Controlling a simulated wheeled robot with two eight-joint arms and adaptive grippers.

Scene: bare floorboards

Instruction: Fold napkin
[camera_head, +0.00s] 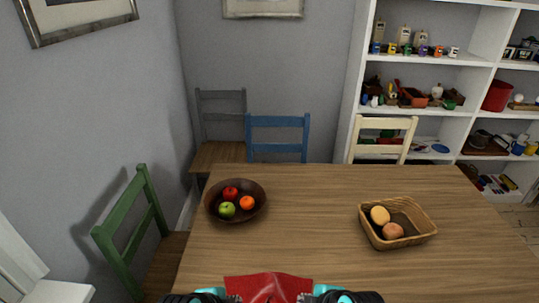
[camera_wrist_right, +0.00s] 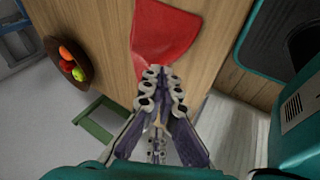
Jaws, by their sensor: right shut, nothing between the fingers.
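A red napkin (camera_head: 268,288) lies at the near edge of the wooden table, between my two grippers at the bottom of the head view; its near part is cut off by the frame. In the right wrist view the napkin (camera_wrist_right: 168,35) is a rounded red shape with a narrower part reaching down beside the fingertips. My right gripper (camera_wrist_right: 163,78) is shut and empty, with its tips close to the napkin's lower edge; I cannot tell whether they touch. My left gripper (camera_head: 208,296) shows only partly, left of the napkin, and its fingers are hidden.
A dark bowl (camera_head: 213,205) of fruit stands at the table's left, and a wicker basket (camera_head: 371,232) with round items at the right. The table (camera_head: 310,215) is clear between them. Green (camera_head: 121,235), blue (camera_head: 278,122) and cream (camera_head: 382,123) chairs stand around it.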

